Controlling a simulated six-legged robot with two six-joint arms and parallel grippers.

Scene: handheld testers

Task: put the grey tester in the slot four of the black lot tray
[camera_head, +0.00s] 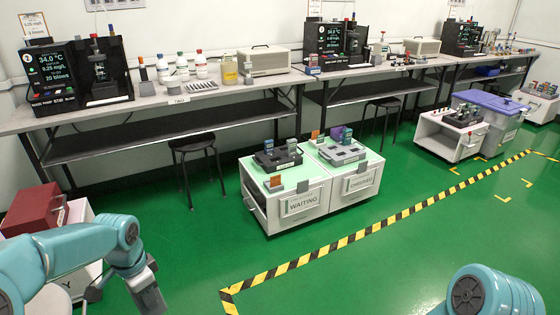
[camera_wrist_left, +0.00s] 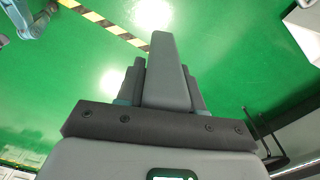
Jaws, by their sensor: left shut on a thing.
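My left gripper (camera_head: 143,281) hangs low over the green floor at the left of the head view. It is shut on the grey tester (camera_head: 152,299). In the left wrist view the grey tester (camera_wrist_left: 168,75) stands out as a grey wedge between the two fingers. A black tray (camera_head: 276,160) with several testers around its edge sits on the white cart marked WAITING. A greyer tray (camera_head: 341,154) sits on the adjoining cart marked CHECKED. Both trays are well right of and beyond my left gripper. The slot numbers are too small to read.
A long bench (camera_head: 210,95) with instruments and bottles runs along the wall. A stool (camera_head: 194,143) stands left of the carts. A dark red box (camera_head: 35,209) is near my left arm. Striped tape (camera_head: 375,228) crosses the floor. Green floor before the carts is clear.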

